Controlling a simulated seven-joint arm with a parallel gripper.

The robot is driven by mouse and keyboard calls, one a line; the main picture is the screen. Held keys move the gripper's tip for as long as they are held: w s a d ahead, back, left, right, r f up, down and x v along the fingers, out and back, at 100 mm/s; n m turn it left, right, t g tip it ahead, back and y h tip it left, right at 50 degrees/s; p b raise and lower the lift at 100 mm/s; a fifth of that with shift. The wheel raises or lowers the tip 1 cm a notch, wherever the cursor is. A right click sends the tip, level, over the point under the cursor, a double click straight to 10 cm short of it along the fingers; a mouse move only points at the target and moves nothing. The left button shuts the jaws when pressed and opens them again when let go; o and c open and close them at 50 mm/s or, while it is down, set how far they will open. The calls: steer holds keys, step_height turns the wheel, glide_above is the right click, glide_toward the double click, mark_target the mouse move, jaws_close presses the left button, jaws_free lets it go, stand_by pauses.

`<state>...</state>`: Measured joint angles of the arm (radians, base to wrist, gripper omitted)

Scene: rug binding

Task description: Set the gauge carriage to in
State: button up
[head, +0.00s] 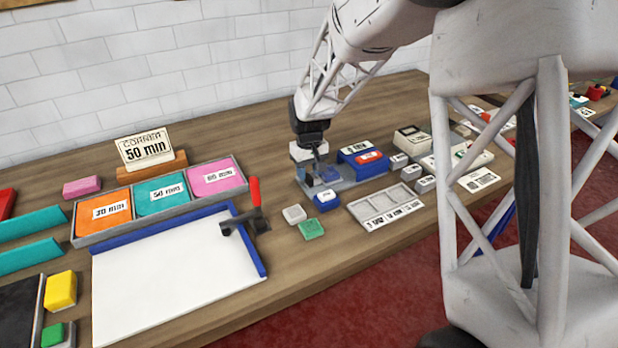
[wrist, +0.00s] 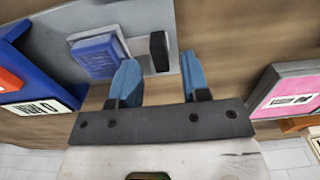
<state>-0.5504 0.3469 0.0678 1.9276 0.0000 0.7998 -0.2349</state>
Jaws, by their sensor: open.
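My gripper (head: 318,174) points down over the grey base plate (head: 342,185) of a gauge on the bench. In the wrist view its two blue fingers (wrist: 160,78) are apart, with nothing held. A small black upright tab (wrist: 158,51) on the grey base shows between and beyond the fingertips; I cannot tell whether it lies between them in depth. A blue block on a pale plate (wrist: 97,57) sits beside the tab; it seems to be the gauge carriage. In the head view a blue block (head: 327,201) stands at the plate's near end. Its in or out marking is not readable.
A larger blue block with a red part (head: 362,155) stands right of my gripper. A labelled grey tray (head: 388,212) is nearer. Grey and green blocks (head: 311,229) and a red-handled clamp (head: 252,208) lie left. Colored bins (head: 160,196) stand further left.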

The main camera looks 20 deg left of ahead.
steer(key=shift+f, duration=1.5)
jaws_close()
